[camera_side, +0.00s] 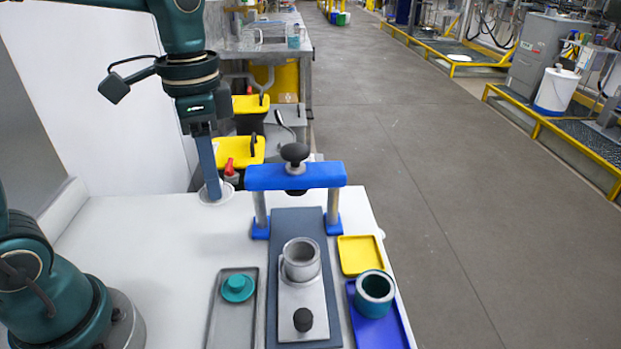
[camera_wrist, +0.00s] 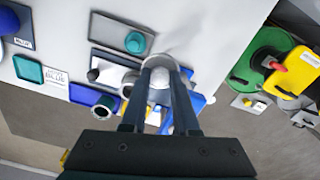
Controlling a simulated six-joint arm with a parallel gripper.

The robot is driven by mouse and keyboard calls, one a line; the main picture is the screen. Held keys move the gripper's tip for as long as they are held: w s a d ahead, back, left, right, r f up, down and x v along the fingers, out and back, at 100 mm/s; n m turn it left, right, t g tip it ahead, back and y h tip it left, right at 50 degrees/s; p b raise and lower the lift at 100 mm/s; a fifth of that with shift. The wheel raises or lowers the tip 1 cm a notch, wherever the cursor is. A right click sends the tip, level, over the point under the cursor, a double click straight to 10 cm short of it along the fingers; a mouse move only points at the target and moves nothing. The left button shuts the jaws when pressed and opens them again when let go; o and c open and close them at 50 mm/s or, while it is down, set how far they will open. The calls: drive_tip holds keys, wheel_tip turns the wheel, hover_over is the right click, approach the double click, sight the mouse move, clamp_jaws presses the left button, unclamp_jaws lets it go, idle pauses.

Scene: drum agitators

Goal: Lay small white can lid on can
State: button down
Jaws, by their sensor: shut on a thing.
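My gripper (camera_side: 211,184) is shut on a small whitish round lid (camera_side: 217,194), at the back left of the white table; I cannot tell whether the lid touches the table. In the wrist view the lid (camera_wrist: 160,76) sits between the two fingers. A grey open can (camera_side: 301,260) stands upright on a metal plate in front of the blue press frame, to the right of my gripper and nearer the camera. A second can, teal and open (camera_side: 375,291), stands on a blue tray (camera_side: 391,331) at the right.
A blue press frame (camera_side: 295,177) with a black knob on top stands between my gripper and the yellow tray (camera_side: 359,255), which is empty. A teal lid (camera_side: 237,288) lies on a grey tray (camera_side: 218,331). The table's left part is clear. Yellow bins (camera_side: 238,152) stand behind.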

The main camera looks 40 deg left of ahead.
drive_tip(key=w+d+f+m, duration=0.3)
drive_tip(key=w+d, duration=0.3)
drive_tip(key=d, duration=0.5)
drive_tip(key=shift+w+a+f, duration=0.1)
drive_tip(key=shift+a+f, duration=0.05)
drive_tip(key=shift+f, duration=1.1)
drive_tip(key=shift+a+f, duration=0.1)
drive_tip(key=shift+f, duration=1.15)
drive_tip(key=shift+f, duration=0.3)
drive_tip(key=c, duration=0.6)
unclamp_jaws()
drive_tip(key=o, duration=0.3)
